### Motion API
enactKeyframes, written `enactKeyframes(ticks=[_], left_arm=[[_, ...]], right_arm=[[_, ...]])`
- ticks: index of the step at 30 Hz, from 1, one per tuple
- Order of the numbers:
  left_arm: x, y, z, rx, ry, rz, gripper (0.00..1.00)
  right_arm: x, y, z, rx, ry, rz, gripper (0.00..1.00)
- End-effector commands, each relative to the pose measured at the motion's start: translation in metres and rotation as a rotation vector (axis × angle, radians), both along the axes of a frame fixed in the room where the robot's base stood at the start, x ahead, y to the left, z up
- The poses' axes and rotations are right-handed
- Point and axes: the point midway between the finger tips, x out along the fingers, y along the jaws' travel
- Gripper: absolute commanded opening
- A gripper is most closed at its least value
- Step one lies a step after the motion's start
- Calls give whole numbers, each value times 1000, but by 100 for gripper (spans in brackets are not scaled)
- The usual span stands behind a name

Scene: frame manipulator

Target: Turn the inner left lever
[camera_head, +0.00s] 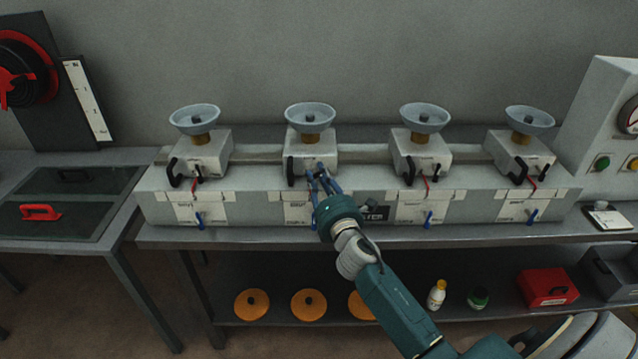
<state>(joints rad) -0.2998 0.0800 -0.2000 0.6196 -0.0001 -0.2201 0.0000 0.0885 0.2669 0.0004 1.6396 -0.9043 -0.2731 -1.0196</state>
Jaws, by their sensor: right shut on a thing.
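Four similar grey units stand in a row on a long bench block. The inner left unit (304,149) has a pale bowl on top and a black handle (290,170) at its left front. My right gripper (318,174) is at the right front of this unit, shut on its small lever. The fingers mostly hide that lever. The outer left unit (205,153) shows a matching small lever (199,176) in the open. The inner right unit (417,153) also shows its small red and black lever (428,178). My left gripper is not in view.
Blue levers show low on the block front, such as one (199,220) at the left. A side table with a red handle (40,212) stands left. A grey console with buttons stands right. The lower shelf holds orange discs (252,304), bottles and a red box (547,288).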

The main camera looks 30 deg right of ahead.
Motion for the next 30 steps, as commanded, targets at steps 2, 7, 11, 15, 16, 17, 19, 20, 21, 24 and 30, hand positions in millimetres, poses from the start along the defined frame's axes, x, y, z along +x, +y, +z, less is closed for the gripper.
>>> enactKeyframes(ticks=[2,7,11,15,16,17,19,20,21,24,30], left_arm=[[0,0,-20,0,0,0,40],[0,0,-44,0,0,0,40],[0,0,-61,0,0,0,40],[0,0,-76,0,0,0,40],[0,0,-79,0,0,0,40],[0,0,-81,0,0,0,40],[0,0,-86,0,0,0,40],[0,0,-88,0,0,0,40],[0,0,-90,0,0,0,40],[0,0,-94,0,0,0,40],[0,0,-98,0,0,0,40]], right_arm=[[0,0,-8,56,-33,0,0],[0,0,-9,180,-104,0,0],[-1,-1,-9,270,-155,-1,0],[-1,-1,-8,357,-204,-1,0],[-1,-1,-8,372,-213,-2,0],[-1,-2,-7,387,-222,-1,0],[-1,-1,-7,419,-240,-1,0],[-1,-1,-6,431,-246,-1,0],[-1,-1,-6,446,-254,-1,0],[-1,-2,-6,476,-271,-1,0],[-1,-2,-4,505,-287,-1,0]])
